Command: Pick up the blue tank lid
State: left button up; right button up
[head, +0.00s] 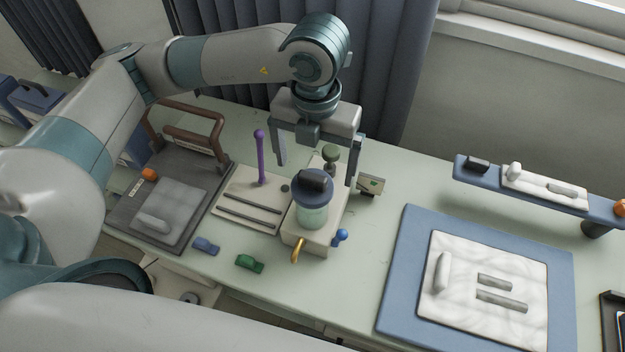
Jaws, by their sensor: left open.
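The blue tank lid (310,192) is round and dark blue with a black handle on top. It sits on a clear greenish tank (312,218), which stands on a beige base (294,235) in the middle of the table. My left gripper (317,172) points down with its jaws apart, one finger to each side of the lid in the picture. No contact with the lid shows, and the exact height gap is hard to tell. My right gripper is not in view.
A purple rod (261,158) stands upright left of the tank. A gold spout (296,250) and a blue knob (341,237) are at the base's front. Green (249,263) and blue clips (206,246) lie nearby. A blue mat (398,280) with a white board is right.

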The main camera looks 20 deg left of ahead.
aim_at(312, 176)
pick_arm(q)
jog(key=shift+s+f+p, duration=0.2)
jog(key=shift+f+p, duration=0.3)
jog(key=shift+p, duration=0.05)
jog(key=f+p, duration=0.1)
jog(key=f, duration=0.2)
jog(key=shift+s+a+p, duration=0.15)
jog(key=shift+a+p, duration=0.05)
jog(key=shift+p, duration=0.15)
jog(key=shift+f, duration=0.5)
jog(key=c, duration=1.1)
